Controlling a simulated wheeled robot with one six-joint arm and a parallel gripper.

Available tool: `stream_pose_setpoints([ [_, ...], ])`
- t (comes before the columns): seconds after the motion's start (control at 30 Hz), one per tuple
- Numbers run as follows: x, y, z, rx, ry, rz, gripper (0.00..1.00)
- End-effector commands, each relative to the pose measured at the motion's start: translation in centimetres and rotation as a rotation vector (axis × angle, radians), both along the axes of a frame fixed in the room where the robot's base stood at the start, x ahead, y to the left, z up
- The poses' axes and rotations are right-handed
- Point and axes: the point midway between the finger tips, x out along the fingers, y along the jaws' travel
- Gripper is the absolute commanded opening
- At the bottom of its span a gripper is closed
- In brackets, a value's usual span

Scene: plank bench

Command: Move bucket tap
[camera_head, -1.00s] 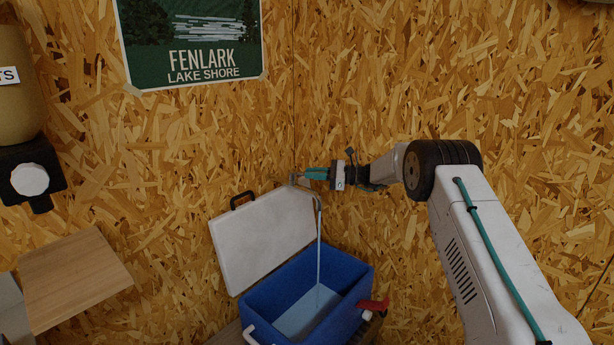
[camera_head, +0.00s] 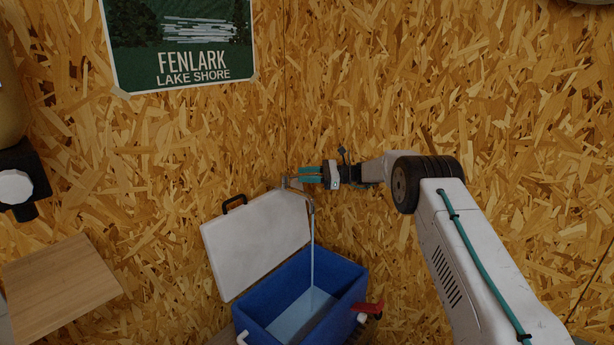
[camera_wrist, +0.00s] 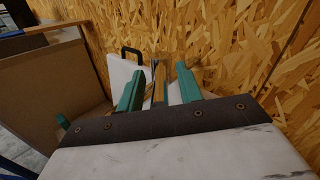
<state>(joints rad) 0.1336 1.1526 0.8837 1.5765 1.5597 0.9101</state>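The tap (camera_head: 296,187) is a grey metal spout on the wall, and a stream of water (camera_head: 313,240) runs from it. The stream falls into a blue cooler-like bucket (camera_head: 345,285) holding pale water, with its white lid (camera_head: 258,243) standing open. My gripper (camera_head: 302,174) has teal fingers and is beside the top of the tap, on its right. In the wrist view my gripper (camera_wrist: 160,76) has its fingers apart, with a narrow tap part (camera_wrist: 159,84) seen between them. Whether they touch the tap I cannot tell.
A red tap handle (camera_head: 367,307) sticks out from the bucket's right side. A wooden board (camera_head: 62,285) is at the left, below a tan container with a black tap (camera_head: 22,180). The chipboard wall (camera_head: 400,80) stands close behind my gripper.

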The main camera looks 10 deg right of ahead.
Motion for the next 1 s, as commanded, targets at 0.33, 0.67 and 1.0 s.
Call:
stream_pose_setpoints([
  [0.33, 0.0, 0.0, 1.1, 0.0, -0.002, 0.0, 0.36],
  [0.67, -2.3, -0.2, 3.9, 0.0, 0.002, -0.001, 0.36],
  [1.0, -8.9, -0.6, 4.5, 0.0, 0.002, -0.001, 0.36],
])
